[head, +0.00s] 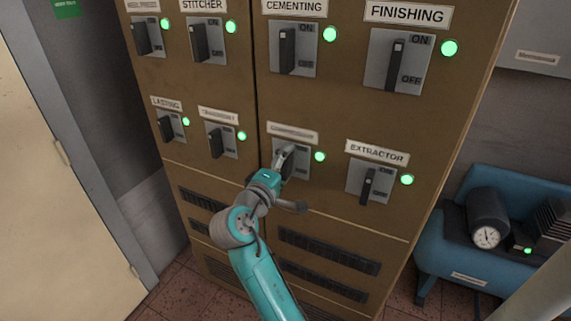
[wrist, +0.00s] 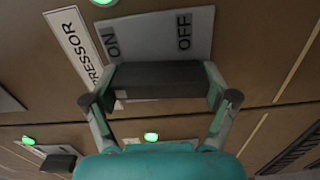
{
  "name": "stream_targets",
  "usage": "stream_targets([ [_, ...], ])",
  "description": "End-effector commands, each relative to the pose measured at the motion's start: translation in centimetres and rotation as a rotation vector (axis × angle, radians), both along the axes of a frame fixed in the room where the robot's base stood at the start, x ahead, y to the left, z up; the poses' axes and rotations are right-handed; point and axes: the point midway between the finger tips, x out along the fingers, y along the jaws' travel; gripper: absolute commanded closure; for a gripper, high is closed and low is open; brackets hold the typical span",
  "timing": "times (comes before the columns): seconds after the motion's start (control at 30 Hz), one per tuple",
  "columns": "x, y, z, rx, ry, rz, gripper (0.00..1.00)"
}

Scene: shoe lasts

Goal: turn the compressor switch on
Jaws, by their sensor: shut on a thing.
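The compressor switch (head: 302,163) is in the lower row of the brown cabinet, under a label reading COMPRESSOR (head: 292,133). Its green lamp (head: 320,156) is lit. My gripper (head: 283,163) is at this switch and partly covers its black handle. In the wrist view, the dark handle (wrist: 158,78) sits between the two fingers of my gripper (wrist: 158,92), which are shut on it at both ends. The grey plate (wrist: 150,40) shows ON towards the left and OFF towards the right. The handle lies lengthwise along ON–OFF, with its pale mark at the ON-side end.
The finishing switch (head: 397,62) is above right. All visible lamps are green. A blue compressor tank (head: 450,245) with a gauge stands right of the cabinet.

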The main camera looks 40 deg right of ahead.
Motion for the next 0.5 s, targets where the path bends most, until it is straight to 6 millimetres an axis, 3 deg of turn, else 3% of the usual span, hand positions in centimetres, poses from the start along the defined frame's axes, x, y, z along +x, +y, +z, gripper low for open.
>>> stream_targets([
  [0.5,0.03,0.04,-0.15,-0.035,0.101,0.001,0.5],
])
